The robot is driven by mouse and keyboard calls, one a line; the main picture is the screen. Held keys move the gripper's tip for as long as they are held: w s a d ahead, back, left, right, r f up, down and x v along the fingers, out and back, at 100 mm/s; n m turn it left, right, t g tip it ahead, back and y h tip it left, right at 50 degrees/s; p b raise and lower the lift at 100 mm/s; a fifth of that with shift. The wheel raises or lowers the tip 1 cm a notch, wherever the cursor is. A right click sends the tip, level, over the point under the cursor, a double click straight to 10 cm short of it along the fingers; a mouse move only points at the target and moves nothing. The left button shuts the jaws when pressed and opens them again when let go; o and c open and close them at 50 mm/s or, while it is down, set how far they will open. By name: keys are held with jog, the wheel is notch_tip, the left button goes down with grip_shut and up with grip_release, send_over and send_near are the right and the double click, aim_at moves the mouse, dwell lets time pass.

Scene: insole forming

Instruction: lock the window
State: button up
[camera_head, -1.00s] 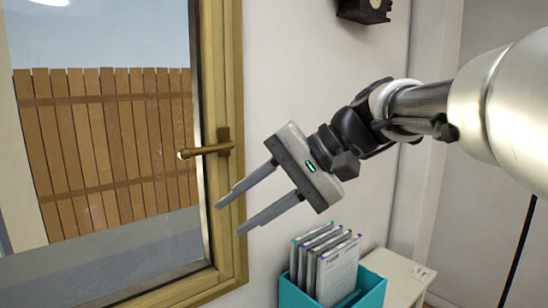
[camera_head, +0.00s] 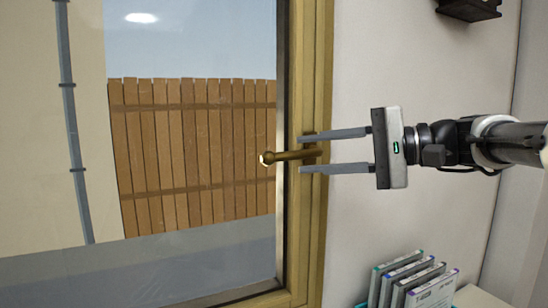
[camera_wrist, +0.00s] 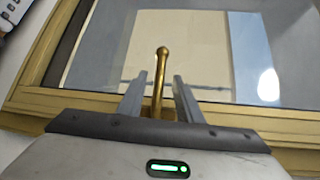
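The window (camera_head: 193,150) has a wooden frame (camera_head: 310,230) and looks shut. Its brass handle (camera_head: 280,157) lies horizontal, its knob end pointing left over the glass. My gripper (camera_head: 300,154) comes level from the right and is open. One finger is above the handle and one below, near its base on the frame. In the wrist view the handle (camera_wrist: 160,80) stands between the two fingers, with a gap to each side. I cannot tell whether either finger touches it. The handle's base is partly hidden by my gripper there.
Several upright folders (camera_head: 410,280) stand in a teal holder at the lower right, below my arm. A dark object (camera_head: 468,8) is mounted on the wall at the top right. The white wall (camera_head: 370,225) beside the frame is clear.

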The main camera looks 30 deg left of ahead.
aim_at(273, 157)
jog(key=a, duration=0.5)
jog(key=s+a+f, duration=0.1)
jog(key=a, duration=0.2)
jog(key=shift+a+f, duration=0.1)
grip_shut()
